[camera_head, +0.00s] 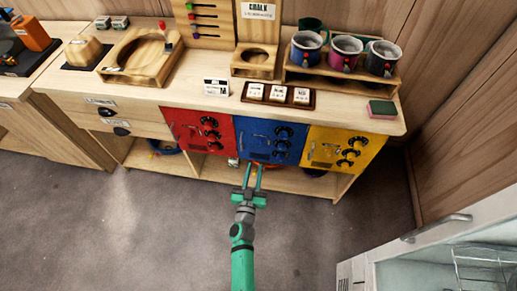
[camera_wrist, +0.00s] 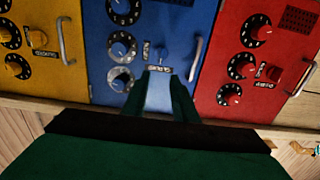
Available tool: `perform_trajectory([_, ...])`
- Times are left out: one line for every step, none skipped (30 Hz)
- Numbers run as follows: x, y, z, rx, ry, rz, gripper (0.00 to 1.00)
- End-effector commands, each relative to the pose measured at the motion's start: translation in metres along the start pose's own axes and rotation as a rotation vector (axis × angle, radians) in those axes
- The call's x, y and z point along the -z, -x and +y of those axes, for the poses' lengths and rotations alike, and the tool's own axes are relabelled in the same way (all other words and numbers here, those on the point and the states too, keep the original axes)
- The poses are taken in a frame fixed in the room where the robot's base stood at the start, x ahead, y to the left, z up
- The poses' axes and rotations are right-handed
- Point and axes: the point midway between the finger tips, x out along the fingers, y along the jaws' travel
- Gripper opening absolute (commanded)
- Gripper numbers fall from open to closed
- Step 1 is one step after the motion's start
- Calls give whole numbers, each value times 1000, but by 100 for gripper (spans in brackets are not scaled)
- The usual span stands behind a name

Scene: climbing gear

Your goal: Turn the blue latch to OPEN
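The blue door (camera_head: 262,138) sits in the middle of the cabinet front, between a red and a yellow door. In the wrist view the blue door (camera_wrist: 178,22) fills the middle, with dark dials at its left. A small blue latch (camera_wrist: 163,53) shows just above a white label whose word I cannot read for certain. My gripper (camera_head: 253,168) is in front of the lower edge of the blue door. In the wrist view its fingers (camera_wrist: 160,92) are apart, with blue door face between them. They hold nothing and lie just below the latch. I cannot tell whether they touch the door.
The red door (camera_head: 200,130) and yellow door (camera_head: 342,149) carry similar dials and metal handles. The blue door's handle (camera_wrist: 196,58) stands close to the right of the latch in the wrist view. An open shelf lies below; the floor is clear.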

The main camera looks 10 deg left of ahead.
Motion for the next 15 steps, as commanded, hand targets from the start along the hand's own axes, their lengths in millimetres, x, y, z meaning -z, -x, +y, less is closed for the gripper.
perform_trajectory([1, -6, 0, 0, -1, 2, 26])
perform_trajectory([1, -9, 0, 0, -1, 2, 26])
perform_trajectory([1, -14, 0, 0, 0, 2, 26])
perform_trajectory([1, -19, 0, 1, 1, 3, 26])
perform_trajectory([2, -24, 0, 1, 1, 3, 26])
perform_trajectory([1, -30, 0, 1, 0, 2, 26])
perform_trajectory([1, -36, 0, 1, 0, 3, 26])
perform_trajectory([2, -41, -1, 2, 0, 3, 26])
perform_trajectory([1, -48, -1, 2, 0, 2, 26])
perform_trajectory([2, -54, -1, 2, 0, 3, 26])
perform_trajectory([1, -58, -1, 2, 1, 2, 26])
perform_trajectory([1, -65, -1, 2, 1, 2, 26])
perform_trajectory([1, -69, -1, 2, 0, 2, 26])
perform_trajectory([1, -74, -1, 2, 0, 2, 26])
perform_trajectory([1, -79, -1, 2, -1, 2, 26])
